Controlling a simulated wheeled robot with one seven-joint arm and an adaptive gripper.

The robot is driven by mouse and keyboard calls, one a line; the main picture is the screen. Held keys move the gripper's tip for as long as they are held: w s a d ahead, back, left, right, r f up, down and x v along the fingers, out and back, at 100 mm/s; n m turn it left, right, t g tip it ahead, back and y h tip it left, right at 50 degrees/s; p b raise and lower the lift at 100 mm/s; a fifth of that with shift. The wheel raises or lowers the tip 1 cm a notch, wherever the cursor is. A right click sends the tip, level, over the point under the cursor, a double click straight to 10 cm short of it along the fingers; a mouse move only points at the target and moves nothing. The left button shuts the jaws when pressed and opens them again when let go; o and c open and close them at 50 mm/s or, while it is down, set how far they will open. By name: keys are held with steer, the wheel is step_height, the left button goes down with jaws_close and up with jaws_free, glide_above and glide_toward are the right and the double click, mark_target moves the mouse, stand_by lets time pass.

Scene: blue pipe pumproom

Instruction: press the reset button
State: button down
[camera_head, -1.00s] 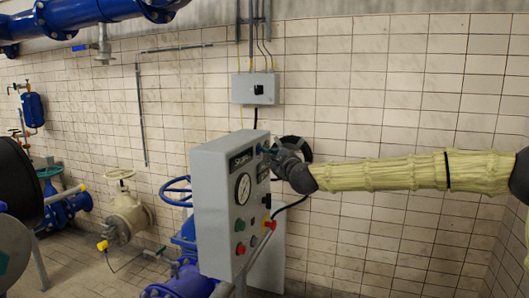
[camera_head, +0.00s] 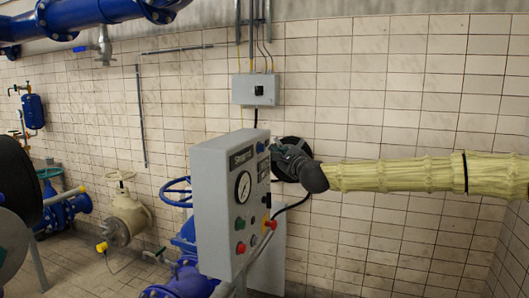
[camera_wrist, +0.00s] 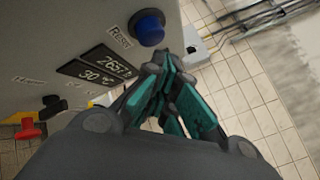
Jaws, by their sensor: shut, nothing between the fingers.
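The reset button is a round blue button (camera_wrist: 150,27) on the grey control panel (camera_head: 213,205), beside the printed word "Reset" in the wrist view. It shows as a small blue spot (camera_head: 261,147) near the top right of the panel front in the head view. My gripper (camera_wrist: 172,62) has dark fingers with teal pads, shut and empty. In the wrist view its tips are just below and right of the blue button. They appear apart from it. In the head view my gripper (camera_head: 273,151) is just right of the button.
The panel also carries a display (camera_wrist: 95,65), a gauge (camera_head: 243,187), a red button (camera_head: 241,248) and a red-and-yellow switch (camera_head: 270,223). A grey wall box (camera_head: 255,90) hangs above. Blue pipes and valves stand left. The tiled wall lies behind.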

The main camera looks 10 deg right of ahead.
steer(key=shift+s+d+b, duration=0.3)
steer(key=shift+s+d, duration=0.25)
steer(key=shift+d, duration=0.3)
steer(key=shift+s+d+b, duration=0.25)
steer(key=shift+s+d, duration=0.3)
steer(key=shift+d, duration=0.3)
